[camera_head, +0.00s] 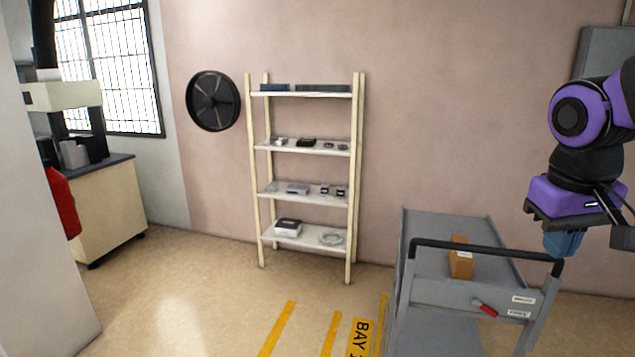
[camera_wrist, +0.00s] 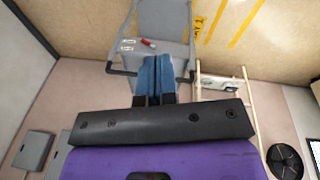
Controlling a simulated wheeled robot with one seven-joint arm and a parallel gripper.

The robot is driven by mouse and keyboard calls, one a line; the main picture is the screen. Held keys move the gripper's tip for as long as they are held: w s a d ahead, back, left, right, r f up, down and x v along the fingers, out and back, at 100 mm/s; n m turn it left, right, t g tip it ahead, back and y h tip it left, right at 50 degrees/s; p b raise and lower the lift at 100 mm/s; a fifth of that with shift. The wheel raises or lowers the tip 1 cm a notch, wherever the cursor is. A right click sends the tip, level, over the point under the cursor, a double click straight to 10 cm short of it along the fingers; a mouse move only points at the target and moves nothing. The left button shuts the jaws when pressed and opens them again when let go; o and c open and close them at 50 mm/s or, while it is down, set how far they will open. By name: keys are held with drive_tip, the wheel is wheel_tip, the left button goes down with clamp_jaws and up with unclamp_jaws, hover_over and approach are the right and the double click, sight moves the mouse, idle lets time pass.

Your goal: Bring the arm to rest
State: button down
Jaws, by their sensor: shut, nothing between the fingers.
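My arm, purple and black, enters the head view from the right edge. My gripper (camera_head: 563,243) points down above the right end of a grey cart. In the wrist view the blue fingers of my gripper (camera_wrist: 155,75) are together, with nothing between them. The gripper touches nothing that I can see.
A shelf rack (camera_head: 305,148) with small items stands against the pink wall. Floor with yellow stripes (camera_head: 278,328) lies left of the cart.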

drive_tip(key=s+a+r+t+y, duration=0.1)
drive_tip(key=s+a+r+t, duration=0.1)
drive_tip(key=s+t, duration=0.2)
drive_tip(key=s, duration=0.3)
drive_tip(key=shift+s+a+r+y, duration=0.3)
drive_tip(key=shift+s+r, duration=0.05)
drive_tip(key=shift+r, duration=0.05)
